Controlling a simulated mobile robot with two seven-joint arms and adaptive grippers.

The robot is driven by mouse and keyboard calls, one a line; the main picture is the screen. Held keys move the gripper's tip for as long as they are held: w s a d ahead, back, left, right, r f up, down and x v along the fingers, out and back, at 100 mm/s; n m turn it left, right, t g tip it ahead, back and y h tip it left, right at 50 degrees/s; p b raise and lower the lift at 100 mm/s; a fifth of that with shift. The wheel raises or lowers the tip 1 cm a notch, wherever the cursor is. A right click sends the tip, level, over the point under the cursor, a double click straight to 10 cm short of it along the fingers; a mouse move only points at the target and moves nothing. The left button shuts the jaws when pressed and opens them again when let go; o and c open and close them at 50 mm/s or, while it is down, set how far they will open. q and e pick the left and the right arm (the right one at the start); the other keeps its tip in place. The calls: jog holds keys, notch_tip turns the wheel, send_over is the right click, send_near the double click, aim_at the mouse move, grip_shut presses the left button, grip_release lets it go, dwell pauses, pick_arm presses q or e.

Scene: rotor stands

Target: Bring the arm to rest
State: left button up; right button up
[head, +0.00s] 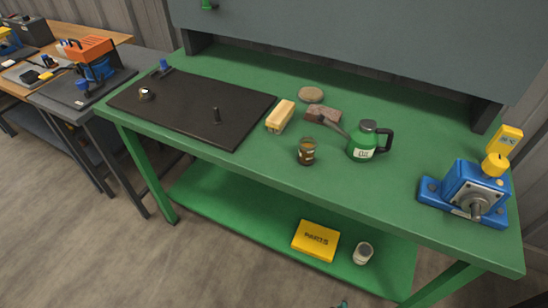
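Neither of my grippers shows in the head view, and no arm reaches over the green workbench (255,75). A small teal and dark tip (341,304) shows at the bottom edge; too little of it is visible to tell what it is. On the bench's left side lies a black board (185,105). A blue machine (467,190) with a grey shaft and a yellow knob stands at the bench's right end.
A yellow-topped block (281,117), brown jar (306,152), green oil can (363,142), brown block (323,115) and round tan piece (311,95) stand mid-bench. The lower shelf holds a yellow box (315,241) and a can (362,253). Other cluttered tables are left.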

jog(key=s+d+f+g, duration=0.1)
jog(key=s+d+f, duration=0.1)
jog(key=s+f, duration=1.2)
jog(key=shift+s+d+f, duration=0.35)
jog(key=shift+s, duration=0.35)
